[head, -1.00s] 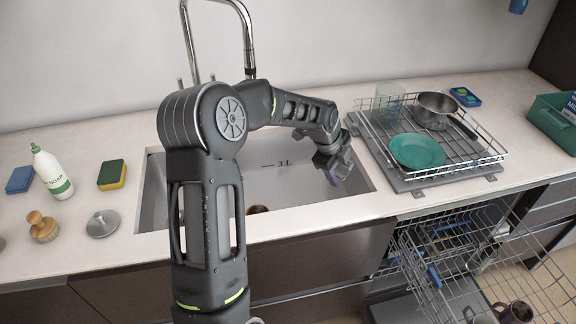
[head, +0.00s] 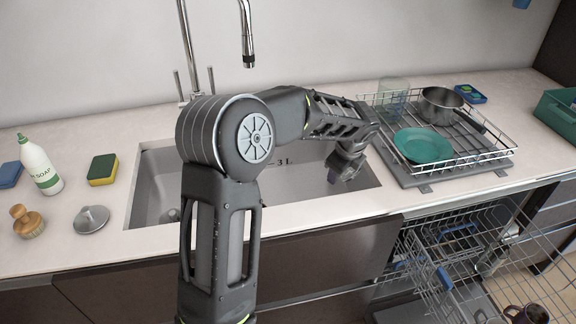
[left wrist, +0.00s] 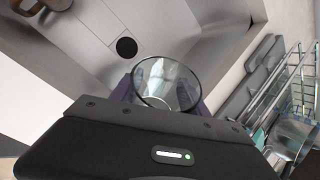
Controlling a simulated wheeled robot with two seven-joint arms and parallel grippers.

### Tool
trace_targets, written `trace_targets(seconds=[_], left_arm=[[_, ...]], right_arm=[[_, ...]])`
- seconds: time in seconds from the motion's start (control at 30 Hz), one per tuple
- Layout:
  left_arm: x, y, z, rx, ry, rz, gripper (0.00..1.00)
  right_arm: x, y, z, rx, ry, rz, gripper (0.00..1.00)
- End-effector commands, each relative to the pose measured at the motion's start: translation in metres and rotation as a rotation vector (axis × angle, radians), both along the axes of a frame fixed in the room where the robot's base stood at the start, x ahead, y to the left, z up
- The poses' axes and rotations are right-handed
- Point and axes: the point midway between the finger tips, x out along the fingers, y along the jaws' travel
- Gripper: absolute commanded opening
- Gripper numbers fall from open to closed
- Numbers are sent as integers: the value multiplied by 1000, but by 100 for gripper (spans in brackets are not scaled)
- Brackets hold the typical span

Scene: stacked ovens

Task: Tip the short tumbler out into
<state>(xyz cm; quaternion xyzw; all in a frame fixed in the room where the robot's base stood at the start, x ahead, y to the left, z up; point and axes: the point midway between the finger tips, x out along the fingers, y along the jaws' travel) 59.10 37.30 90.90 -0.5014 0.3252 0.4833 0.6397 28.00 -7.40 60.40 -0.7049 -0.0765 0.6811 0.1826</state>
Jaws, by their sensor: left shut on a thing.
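My left gripper (head: 345,172) hangs over the right part of the steel sink (head: 150,185), fingers pointing down. The short tumbler (left wrist: 167,84) is clear glass; in the left wrist view its round rim shows between the dark fingers, which are shut on it. I cannot tell its exact tilt or whether anything is in it. In the head view the tumbler is hidden or too small to make out. The sink drain (left wrist: 127,47) shows as a dark hole in the left wrist view, apart from the tumbler. My right gripper is not in view.
A wire dish rack (head: 455,165) right of the sink holds a teal plate (head: 423,146), a pot (head: 440,104) and a clear glass (head: 393,92). Soap (head: 42,165), a sponge (head: 102,169) and a brush (head: 27,221) stand left. An open dishwasher rack (head: 480,245) is below right.

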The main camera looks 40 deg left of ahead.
Motion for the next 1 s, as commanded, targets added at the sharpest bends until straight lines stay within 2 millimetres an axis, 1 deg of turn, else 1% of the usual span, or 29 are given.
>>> trace_targets(seconds=[0.27,0.37,0.5,0.63,0.73,1.0], left_arm=[[0,0,1,4,0,0,0],[0,-1,-4,35,8,-4,0],[1,-3,-12,146,27,-8,0],[1,-3,-14,261,49,-6,0],[1,-1,-10,298,54,-2,0],[1,-2,-8,305,57,-1,0]], right_arm=[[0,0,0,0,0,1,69],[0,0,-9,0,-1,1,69],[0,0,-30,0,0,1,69],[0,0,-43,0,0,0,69],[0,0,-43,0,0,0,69],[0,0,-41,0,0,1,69]])
